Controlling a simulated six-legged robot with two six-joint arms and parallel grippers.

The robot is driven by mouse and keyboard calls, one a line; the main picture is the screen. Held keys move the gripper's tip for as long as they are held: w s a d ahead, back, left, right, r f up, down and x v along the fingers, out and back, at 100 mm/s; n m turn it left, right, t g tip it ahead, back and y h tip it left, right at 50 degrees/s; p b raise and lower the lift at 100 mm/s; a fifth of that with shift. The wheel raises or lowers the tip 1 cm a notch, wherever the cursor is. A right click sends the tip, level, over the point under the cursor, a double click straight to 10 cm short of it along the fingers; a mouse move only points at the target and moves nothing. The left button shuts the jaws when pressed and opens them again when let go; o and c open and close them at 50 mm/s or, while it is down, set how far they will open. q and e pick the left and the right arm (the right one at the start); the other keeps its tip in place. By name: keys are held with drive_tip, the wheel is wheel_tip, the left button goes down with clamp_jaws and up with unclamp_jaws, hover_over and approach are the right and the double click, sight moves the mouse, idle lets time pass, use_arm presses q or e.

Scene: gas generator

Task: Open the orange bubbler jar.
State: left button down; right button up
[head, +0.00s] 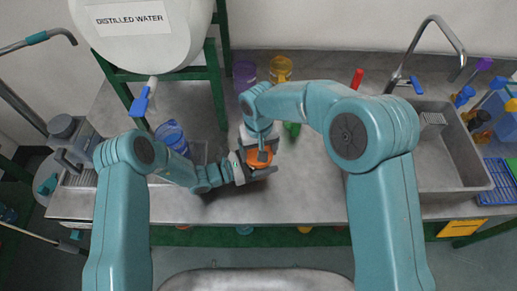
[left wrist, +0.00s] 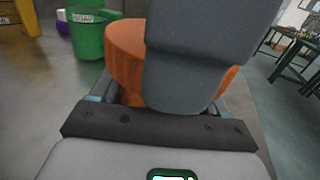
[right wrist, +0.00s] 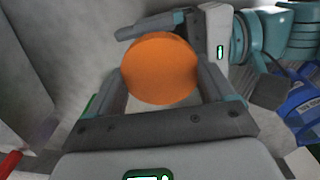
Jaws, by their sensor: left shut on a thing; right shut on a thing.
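The orange bubbler jar (head: 259,157) is above the front part of the bench, between my two grippers. My left gripper (head: 258,172) reaches in from the left and is shut on its side. The jar's side shows between the left fingers in the left wrist view (left wrist: 124,45), partly hidden by my grey right gripper. My right gripper (head: 263,146) comes from above and is shut on the jar's upper part. Its round orange top shows in the right wrist view (right wrist: 160,68). I cannot make out a seam between lid and body.
A purple container (head: 244,74) and a yellow one (head: 281,68) stand at the back. A green container (left wrist: 89,36) is behind the jar. A blue jug (head: 172,138) is at left, below the distilled water tank (head: 145,35). A sink (head: 440,160) is at right. Bench front right of the jar is clear.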

drive_tip(key=n, duration=0.5)
drive_tip(key=shift+w, duration=0.1)
drive_tip(key=n, duration=0.4)
drive_tip(key=shift+d+n, duration=0.1)
drive_tip(key=shift+n, duration=0.2)
drive_tip(key=shift+r, duration=0.2)
drive_tip(key=shift+r, duration=0.95)
drive_tip(key=shift+r, duration=0.1)
